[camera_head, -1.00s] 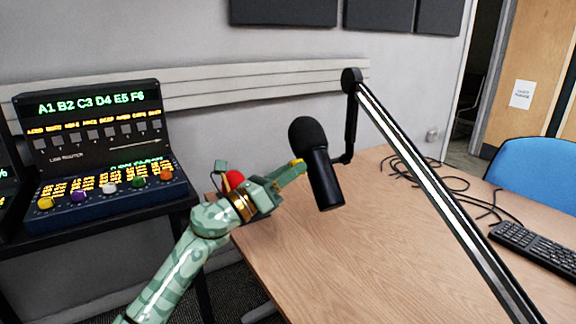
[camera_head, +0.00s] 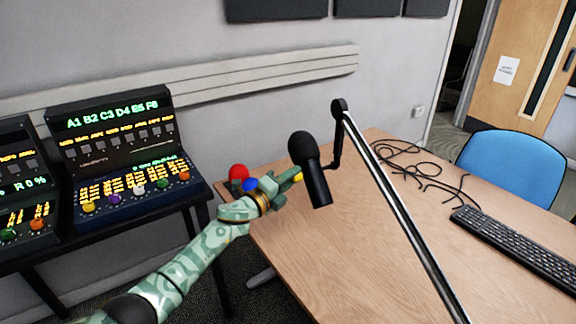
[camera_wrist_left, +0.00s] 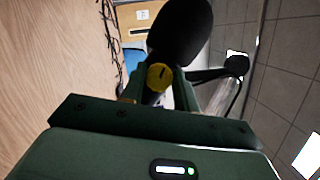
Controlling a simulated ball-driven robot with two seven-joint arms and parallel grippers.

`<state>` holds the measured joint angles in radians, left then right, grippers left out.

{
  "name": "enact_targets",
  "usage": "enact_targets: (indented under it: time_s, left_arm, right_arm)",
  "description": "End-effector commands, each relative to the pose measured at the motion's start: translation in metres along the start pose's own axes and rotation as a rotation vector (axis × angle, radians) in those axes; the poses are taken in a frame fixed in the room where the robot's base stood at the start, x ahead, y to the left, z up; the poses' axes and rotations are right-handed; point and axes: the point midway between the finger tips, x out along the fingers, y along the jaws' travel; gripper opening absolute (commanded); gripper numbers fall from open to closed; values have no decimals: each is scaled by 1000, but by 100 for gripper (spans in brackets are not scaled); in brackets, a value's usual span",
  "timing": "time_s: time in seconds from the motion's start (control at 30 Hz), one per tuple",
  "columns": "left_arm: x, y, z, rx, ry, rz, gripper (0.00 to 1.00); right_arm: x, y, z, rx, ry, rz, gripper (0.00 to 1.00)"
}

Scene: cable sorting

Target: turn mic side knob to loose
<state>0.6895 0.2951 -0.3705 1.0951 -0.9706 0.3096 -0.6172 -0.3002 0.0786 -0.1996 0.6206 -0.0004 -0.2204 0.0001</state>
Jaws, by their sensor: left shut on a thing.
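The black microphone (camera_head: 318,184) with a foam top hangs from a boom arm over the desk, slightly tilted. In the left wrist view, its dark foam head (camera_wrist_left: 181,28) fills the top middle. A round yellow side knob (camera_wrist_left: 159,77) with a dark line on its face sits between the fingers of my left gripper (camera_wrist_left: 160,88), which is shut on it. In the head view, my left gripper (camera_head: 290,179) reaches the mic's left side, and only a bit of yellow shows at its tips. My right gripper is not in view.
The boom arm (camera_head: 395,205) crosses in front of the wooden desk (camera_head: 365,250). A keyboard (camera_head: 515,245) and loose black cables (camera_head: 425,170) lie to the right. Lit consoles (camera_head: 130,150) stand at left. Red (camera_head: 239,172) and blue (camera_head: 250,185) round things show behind my left gripper.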

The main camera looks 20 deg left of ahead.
Motion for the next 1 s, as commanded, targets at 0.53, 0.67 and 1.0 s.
enact_targets:
  time_s: [0.53,0.67,1.0]
  left_arm:
    - [0,-6,4,-388,19,168,7]
    - [0,-4,4,-440,22,191,7]
    - [0,-2,2,-498,26,214,7]
  right_arm:
    - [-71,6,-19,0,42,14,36]
    - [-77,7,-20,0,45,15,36]
    - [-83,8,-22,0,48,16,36]
